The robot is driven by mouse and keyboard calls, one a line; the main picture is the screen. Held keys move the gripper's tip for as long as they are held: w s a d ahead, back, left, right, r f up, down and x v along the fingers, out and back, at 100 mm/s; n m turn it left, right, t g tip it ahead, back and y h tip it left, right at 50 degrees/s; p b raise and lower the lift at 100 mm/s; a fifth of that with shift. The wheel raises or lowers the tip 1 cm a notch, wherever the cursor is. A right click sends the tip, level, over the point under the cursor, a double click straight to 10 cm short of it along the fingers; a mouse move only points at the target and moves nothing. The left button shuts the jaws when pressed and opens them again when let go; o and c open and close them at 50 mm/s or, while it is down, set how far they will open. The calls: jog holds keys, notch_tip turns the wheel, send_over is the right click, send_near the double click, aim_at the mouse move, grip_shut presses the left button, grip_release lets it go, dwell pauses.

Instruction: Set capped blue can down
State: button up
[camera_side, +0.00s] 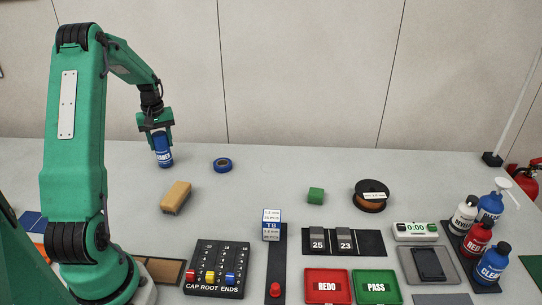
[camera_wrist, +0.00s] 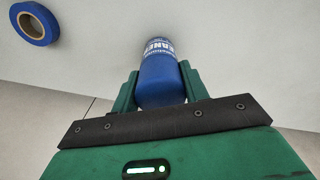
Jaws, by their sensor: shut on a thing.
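The blue can (camera_side: 163,151) is upright in my gripper (camera_side: 157,132) at the back left of the table in the side view. White lettering shows on its side. In the wrist view the blue can (camera_wrist: 159,75) lies between the two green fingers of my gripper (camera_wrist: 159,88), which are shut on it. Its bottom end seems at or very near the tabletop; I cannot tell whether it touches. The fingers hide its upper end in the side view.
A blue tape roll (camera_side: 222,165) lies right of the can; it also shows in the wrist view (camera_wrist: 35,22). A tan block (camera_side: 175,197) lies in front. Bottles (camera_side: 477,238) crowd the right edge.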

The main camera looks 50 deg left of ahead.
jog(key=shift+f, duration=0.25)
jog(key=o, duration=1.1)
notch_tip(320, 180, up, 12)
jog(key=shift+d+r, duration=0.1)
jog(key=shift+d, duration=0.05)
dwell(0.5)
